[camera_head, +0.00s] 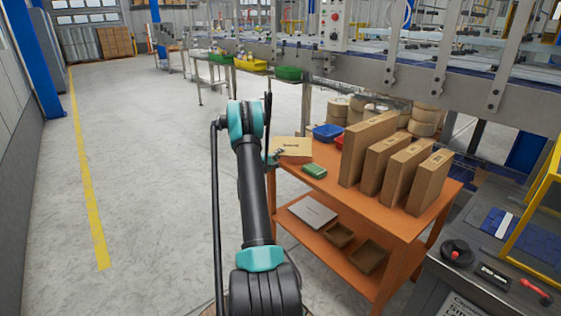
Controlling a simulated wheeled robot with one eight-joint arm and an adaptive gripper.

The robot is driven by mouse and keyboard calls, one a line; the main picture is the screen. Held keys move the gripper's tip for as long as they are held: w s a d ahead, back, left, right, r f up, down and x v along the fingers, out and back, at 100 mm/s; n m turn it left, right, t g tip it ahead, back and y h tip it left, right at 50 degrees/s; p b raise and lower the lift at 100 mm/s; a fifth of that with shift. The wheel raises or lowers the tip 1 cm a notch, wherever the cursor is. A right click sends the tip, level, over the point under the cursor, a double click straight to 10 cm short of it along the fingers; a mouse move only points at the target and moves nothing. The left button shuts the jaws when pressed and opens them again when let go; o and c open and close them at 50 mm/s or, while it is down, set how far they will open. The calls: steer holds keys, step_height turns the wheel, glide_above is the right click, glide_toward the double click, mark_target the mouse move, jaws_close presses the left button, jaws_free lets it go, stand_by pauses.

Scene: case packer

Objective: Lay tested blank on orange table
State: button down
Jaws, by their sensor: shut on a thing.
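The orange table (328,190) stands right of my arm, with a lower shelf. A flat brown cardboard blank (295,147) with dark print is at the table's far left corner, close to the top; I cannot tell whether it touches. My gripper (278,154) is small and mostly hidden behind my arm at the blank's left edge, and is shut on it. Several brown cardboard blanks (369,147) stand upright in a row on the table's right part. Which one is tested is not marked visibly.
A green item (314,171), a blue bin (327,132) and a red bin (340,142) are on the table near the blank. A grey panel (313,212) and brown trays (339,235) lie on the lower shelf. A grey workbench (490,250) is at right; open floor (150,190) at left.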

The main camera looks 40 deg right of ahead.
steer(key=shift+f, duration=2)
steer(key=c, duration=2)
jaws_free()
